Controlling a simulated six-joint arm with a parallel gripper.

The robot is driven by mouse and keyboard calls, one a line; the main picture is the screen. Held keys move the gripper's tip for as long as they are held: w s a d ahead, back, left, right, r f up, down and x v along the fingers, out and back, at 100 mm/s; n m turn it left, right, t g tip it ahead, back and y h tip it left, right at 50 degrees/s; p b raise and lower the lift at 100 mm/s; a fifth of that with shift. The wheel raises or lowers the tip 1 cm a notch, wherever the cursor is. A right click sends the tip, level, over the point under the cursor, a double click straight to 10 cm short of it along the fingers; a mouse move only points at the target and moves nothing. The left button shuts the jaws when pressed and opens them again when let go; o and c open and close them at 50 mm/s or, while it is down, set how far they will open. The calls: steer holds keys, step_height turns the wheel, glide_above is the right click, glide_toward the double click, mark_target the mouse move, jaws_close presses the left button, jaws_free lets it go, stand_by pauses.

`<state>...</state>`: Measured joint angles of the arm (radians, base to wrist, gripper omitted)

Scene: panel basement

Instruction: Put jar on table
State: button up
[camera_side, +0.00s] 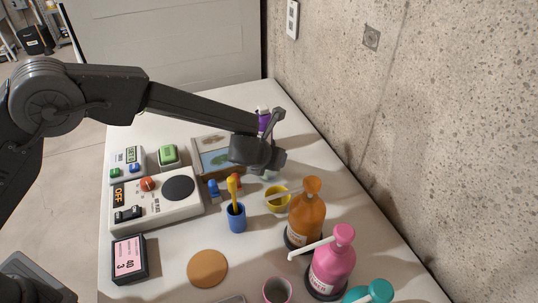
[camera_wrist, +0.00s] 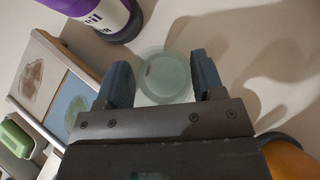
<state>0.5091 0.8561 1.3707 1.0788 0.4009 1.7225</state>
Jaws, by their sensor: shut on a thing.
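A pale green, see-through jar (camera_wrist: 165,76) sits between the two blue-grey fingers of my gripper (camera_wrist: 162,70) in the wrist view. The fingers are closed on its sides. In the side view my gripper (camera_side: 266,162) points down over the far part of the white table (camera_side: 165,262), and only a little of the jar (camera_side: 270,176) shows beneath it. The rest of the jar is hidden by the gripper. I cannot tell whether its base touches the table.
A purple-and-white bottle (camera_wrist: 105,15) stands close behind the jar. A yellow cup (camera_side: 277,199), an orange pump bottle (camera_side: 306,213) and a blue cup (camera_side: 236,218) stand nearer. A concrete wall (camera_side: 400,120) borders the table's right side.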

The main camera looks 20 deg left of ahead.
steer(key=shift+f, duration=0.15)
steer(key=o, duration=1.1)
steer(key=shift+o, duration=0.2)
steer(key=shift+r, duration=0.25)
steer(key=v, duration=1.2)
